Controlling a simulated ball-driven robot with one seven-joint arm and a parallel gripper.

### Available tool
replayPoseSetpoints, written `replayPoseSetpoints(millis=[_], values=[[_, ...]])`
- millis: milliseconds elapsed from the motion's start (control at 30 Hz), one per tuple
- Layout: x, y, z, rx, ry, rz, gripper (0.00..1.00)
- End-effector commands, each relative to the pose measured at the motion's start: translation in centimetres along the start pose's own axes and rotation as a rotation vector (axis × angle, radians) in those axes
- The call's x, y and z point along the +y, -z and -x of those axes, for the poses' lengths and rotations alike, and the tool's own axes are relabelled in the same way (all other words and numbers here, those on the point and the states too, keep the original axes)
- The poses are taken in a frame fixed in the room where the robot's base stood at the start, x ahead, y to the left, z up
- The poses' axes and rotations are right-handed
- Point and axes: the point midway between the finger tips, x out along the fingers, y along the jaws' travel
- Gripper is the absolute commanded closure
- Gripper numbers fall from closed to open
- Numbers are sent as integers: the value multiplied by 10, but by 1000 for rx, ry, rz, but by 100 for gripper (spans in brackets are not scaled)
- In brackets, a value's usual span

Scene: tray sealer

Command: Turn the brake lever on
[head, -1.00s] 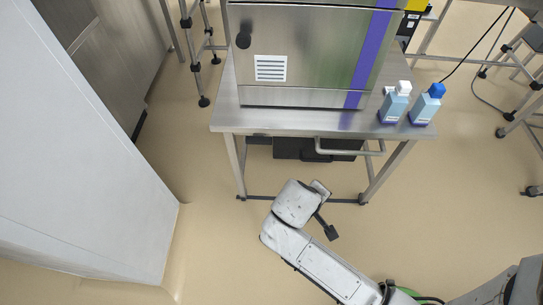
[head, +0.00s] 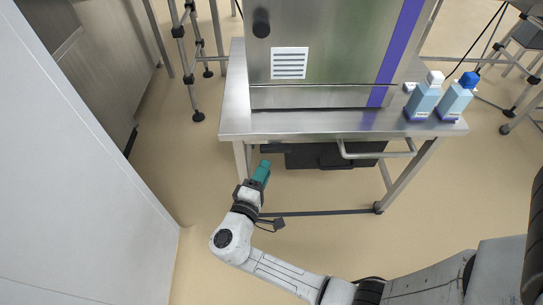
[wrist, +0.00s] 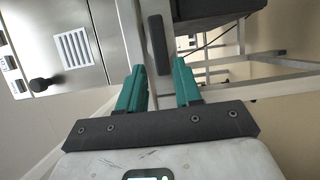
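A short dark bar (head: 276,149), which looks like the brake lever, sits just under the front edge of the steel table (head: 330,122), left of the centre. In the wrist view a dark bar (wrist: 158,45) with rounded ends appears straight ahead, its near end between my fingertips in the picture. My gripper (head: 264,166) is just below and left of that bar in the head view. Its two teal fingers (wrist: 160,64) are apart with a gap between them, holding nothing. I cannot tell how far the bar is from the fingers.
A steel machine (head: 325,60) with a black knob stands on the table. Two bottles (head: 423,100) (head: 456,102) stand at the table's right end. A bent metal rail (head: 375,155) and a dark box (head: 330,157) are under the tabletop. A white wall panel (head: 75,170) is at left.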

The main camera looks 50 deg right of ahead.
Motion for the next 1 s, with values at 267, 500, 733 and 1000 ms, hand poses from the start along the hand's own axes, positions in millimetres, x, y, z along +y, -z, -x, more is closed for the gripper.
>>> replayPoseSetpoints(millis=[267, 500, 733, 1000], values=[[0, -1, -47, -4, -1, -1, 66], [0, -1, -62, -1, 1, 0, 66], [0, -1, -63, -1, 1, 0, 66], [0, -1, -63, -1, 1, 0, 88]])
